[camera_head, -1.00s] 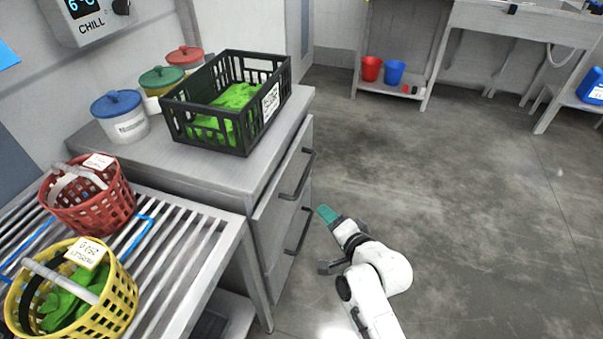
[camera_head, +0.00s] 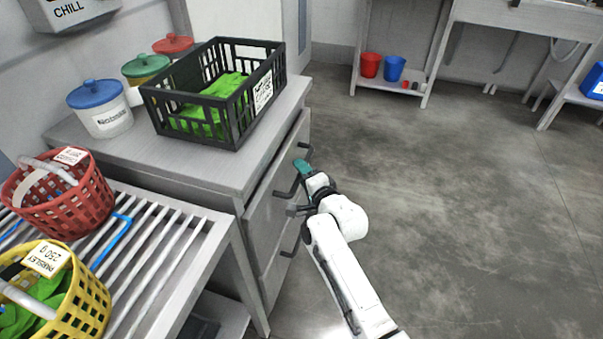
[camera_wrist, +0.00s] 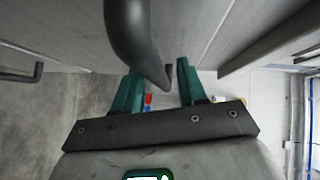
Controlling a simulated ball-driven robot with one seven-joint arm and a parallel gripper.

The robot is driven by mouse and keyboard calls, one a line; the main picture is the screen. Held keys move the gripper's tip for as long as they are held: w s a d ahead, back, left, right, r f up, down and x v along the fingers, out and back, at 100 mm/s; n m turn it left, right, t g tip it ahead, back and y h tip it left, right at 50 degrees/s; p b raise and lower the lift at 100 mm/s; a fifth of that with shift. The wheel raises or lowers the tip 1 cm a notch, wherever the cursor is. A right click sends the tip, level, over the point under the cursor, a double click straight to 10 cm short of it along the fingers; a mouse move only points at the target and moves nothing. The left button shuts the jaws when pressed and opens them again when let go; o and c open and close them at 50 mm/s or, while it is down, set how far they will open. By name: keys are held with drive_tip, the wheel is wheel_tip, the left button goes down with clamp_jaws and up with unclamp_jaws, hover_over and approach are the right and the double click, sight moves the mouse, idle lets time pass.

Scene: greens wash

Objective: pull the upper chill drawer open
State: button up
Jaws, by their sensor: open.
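The upper chill drawer (camera_head: 268,200) is a grey front in the cabinet below the worktop, with a dark bar handle (camera_head: 289,188). It looks closed. My gripper (camera_head: 304,168) has teal fingers and is at the upper handle, on the aisle side of the cabinet. In the wrist view my gripper (camera_wrist: 157,88) is open, one teal finger on each side. A dark curved handle (camera_wrist: 132,35) reaches from the top, with its end showing between the fingers. I cannot tell whether either finger touches it.
The lower drawer's handle (camera_head: 296,238) is below. A black crate (camera_head: 190,128) of greens stands on the worktop. A slatted rack with a red basket (camera_head: 62,205) and a yellow basket (camera_head: 88,300) is at the left. The floor (camera_head: 450,200) to the right is clear.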

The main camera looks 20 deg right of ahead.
drive_tip(key=shift+w+f, duration=0.1)
drive_tip(key=shift+w, duration=0.4)
clamp_jaws()
idle(0.3)
